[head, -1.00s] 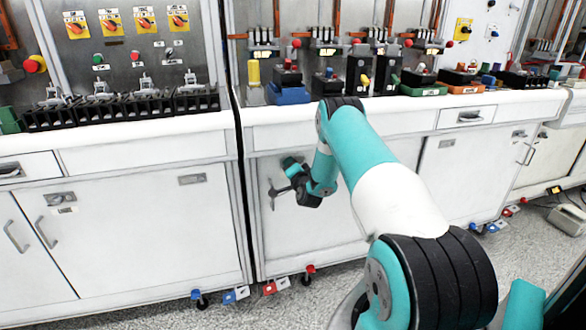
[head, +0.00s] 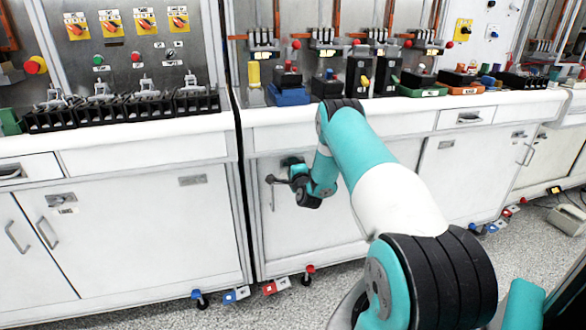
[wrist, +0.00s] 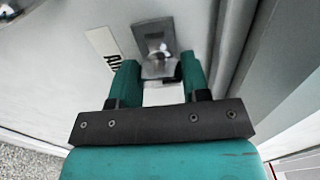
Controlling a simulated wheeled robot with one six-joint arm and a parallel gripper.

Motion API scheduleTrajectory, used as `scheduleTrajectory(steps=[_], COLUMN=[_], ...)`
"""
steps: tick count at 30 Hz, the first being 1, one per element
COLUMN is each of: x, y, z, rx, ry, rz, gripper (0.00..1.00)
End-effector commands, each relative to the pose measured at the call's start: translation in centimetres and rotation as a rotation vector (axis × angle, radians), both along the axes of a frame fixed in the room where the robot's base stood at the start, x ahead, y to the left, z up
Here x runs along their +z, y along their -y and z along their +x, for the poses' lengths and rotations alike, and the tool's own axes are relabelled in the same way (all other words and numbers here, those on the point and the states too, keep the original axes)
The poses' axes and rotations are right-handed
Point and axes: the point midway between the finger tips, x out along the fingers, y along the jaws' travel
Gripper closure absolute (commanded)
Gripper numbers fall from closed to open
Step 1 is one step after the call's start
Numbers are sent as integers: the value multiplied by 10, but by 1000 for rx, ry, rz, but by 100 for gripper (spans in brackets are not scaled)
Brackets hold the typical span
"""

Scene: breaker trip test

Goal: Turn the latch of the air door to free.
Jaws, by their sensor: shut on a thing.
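The air door (head: 310,232) is the white cabinet door below the counter in the head view. In the wrist view its label (wrist: 104,48) shows only in part. The latch (wrist: 155,34) has a metal plate on the door, and its lower part lies between my fingers. My gripper (wrist: 158,70) is shut on the latch, with one teal finger on each side. In the head view my gripper (head: 277,180) is at the upper left of the door, and the latch's exact angle cannot be told there.
The white counter (head: 400,104) runs above the door with several devices on it. A vertical door handle (head: 271,198) stands close to my gripper. Casters and red and blue tags (head: 276,287) are near the floor below.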

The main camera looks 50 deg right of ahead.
Motion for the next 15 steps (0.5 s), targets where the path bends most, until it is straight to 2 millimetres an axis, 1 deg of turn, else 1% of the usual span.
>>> scheduleTrajectory(steps=[12, 13, 14, 15], x=[0, 0, 0, 0], y=[0, 0, 0, 0], z=[0, 0, 0, 0], rx=[-1, -1, -1, -1], ry=[5, 5, 5, 5], rz=[8, 8, 8, 8], gripper=[81, 55, 48, 39])
